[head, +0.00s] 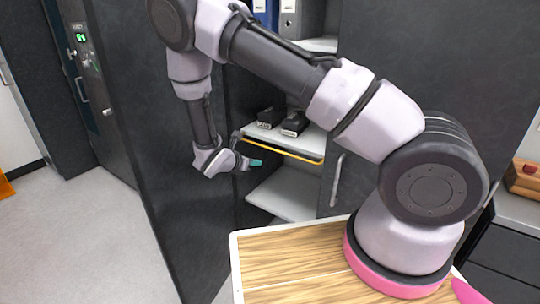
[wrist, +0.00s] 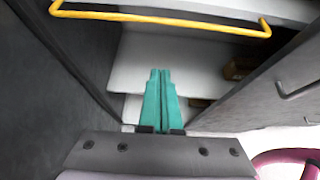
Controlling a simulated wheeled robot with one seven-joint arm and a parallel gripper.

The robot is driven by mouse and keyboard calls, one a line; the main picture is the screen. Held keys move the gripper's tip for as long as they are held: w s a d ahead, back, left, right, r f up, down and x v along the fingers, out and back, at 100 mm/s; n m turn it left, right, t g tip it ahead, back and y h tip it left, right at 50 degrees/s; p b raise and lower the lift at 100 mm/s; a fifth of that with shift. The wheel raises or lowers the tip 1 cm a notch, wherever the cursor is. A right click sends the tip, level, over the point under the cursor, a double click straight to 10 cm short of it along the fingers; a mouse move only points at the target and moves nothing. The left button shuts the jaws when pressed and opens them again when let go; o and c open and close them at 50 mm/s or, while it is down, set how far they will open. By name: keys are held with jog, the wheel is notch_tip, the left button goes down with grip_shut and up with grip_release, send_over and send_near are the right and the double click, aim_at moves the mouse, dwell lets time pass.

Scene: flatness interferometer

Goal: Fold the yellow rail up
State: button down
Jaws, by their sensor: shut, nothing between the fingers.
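The yellow rail (wrist: 160,18) runs across the front of a cabinet shelf in the wrist view, with its ends bent back toward the shelf. In the head view the yellow rail (head: 275,149) lies along the shelf's front edge. My gripper (wrist: 160,72) has teal fingers pressed together with nothing between them. In the wrist view the fingertips are below the rail in the picture and apart from it. In the head view my gripper (head: 257,163) is near the left end of the rail; its exact distance is hard to tell.
Two black devices (head: 293,124) sit on the shelf (head: 312,140) behind the rail. A lower shelf (head: 285,193) is below. An open cabinet door (head: 175,190) stands left, and another door with a handle (head: 337,180) stands right. Binders (head: 289,20) are above.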

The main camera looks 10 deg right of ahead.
jog(key=x, duration=1)
jog(key=shift+w+d+r, duration=0.15)
jog(key=shift+r, duration=0.85)
jog(key=shift+w+d+r, duration=0.1)
jog(key=shift+d+r, duration=0.05)
jog(key=shift+r, duration=0.85)
